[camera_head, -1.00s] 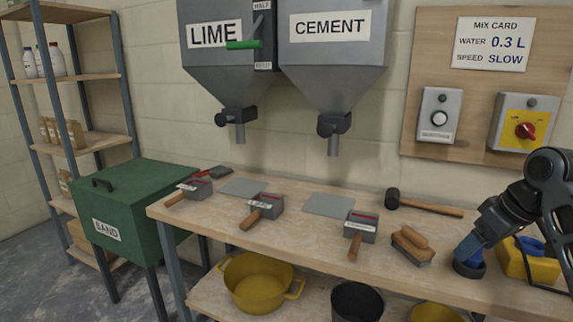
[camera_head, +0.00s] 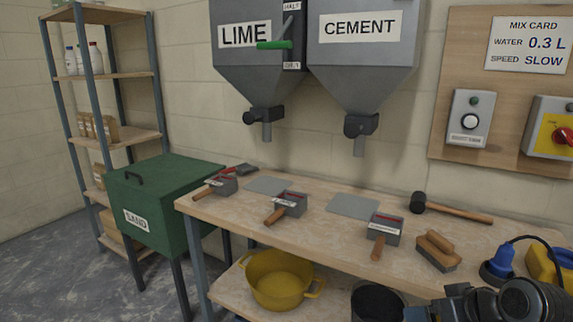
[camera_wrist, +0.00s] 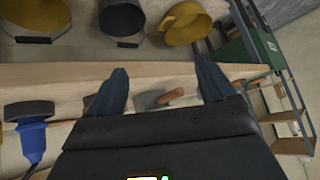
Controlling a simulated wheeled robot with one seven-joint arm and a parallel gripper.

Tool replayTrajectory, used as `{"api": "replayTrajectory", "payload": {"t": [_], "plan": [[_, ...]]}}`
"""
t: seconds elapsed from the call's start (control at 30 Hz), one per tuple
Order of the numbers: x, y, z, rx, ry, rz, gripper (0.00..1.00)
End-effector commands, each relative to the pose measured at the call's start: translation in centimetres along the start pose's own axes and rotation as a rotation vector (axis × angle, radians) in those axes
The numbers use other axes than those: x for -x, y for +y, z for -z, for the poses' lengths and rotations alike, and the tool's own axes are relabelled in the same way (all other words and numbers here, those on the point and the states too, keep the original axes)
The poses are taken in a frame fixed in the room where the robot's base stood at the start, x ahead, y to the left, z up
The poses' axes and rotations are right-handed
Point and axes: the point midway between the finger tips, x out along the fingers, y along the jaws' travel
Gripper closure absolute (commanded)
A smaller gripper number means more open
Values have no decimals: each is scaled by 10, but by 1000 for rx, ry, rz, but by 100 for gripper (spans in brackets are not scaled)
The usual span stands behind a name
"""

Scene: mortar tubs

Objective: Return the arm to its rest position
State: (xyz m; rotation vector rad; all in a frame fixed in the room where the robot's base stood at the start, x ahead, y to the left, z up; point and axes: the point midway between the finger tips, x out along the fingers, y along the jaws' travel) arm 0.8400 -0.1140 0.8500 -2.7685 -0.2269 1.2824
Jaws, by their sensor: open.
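My arm shows at the lower right of the head view, low in front of the workbench (camera_head: 330,238); its fingertips are not visible there. In the wrist view my gripper (camera_wrist: 160,85) has its two blue-grey fingers spread apart with nothing between them. Beyond the fingers lie the bench top and a small scoop with a wooden handle (camera_wrist: 172,96).
On the bench are a brush (camera_head: 437,251), a mallet (camera_head: 450,208) and several scoops. Lime (camera_head: 258,50) and cement (camera_head: 362,50) hoppers hang above. A yellow tub (camera_head: 280,282) and a black bucket (camera_head: 377,300) sit below. A green sand bin (camera_head: 160,190) stands left.

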Motion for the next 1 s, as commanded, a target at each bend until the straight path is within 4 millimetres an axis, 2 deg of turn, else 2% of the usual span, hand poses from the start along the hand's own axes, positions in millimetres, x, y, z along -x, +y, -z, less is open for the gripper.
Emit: {"api": "replayTrajectory", "payload": {"t": [0.03,0.2,0.33,0.47,0.57,0.77,1.0], "plan": [[-7,-19,-18,-22,24,7,16],[-15,-62,-65,-89,118,-3,16],[-9,-90,-104,-132,178,-22,16],[6,-112,-142,-163,234,-50,16],[24,-125,-171,-178,274,-75,16],[74,-144,-223,-178,347,-126,16],[153,-154,-267,-123,436,-175,16]]}}
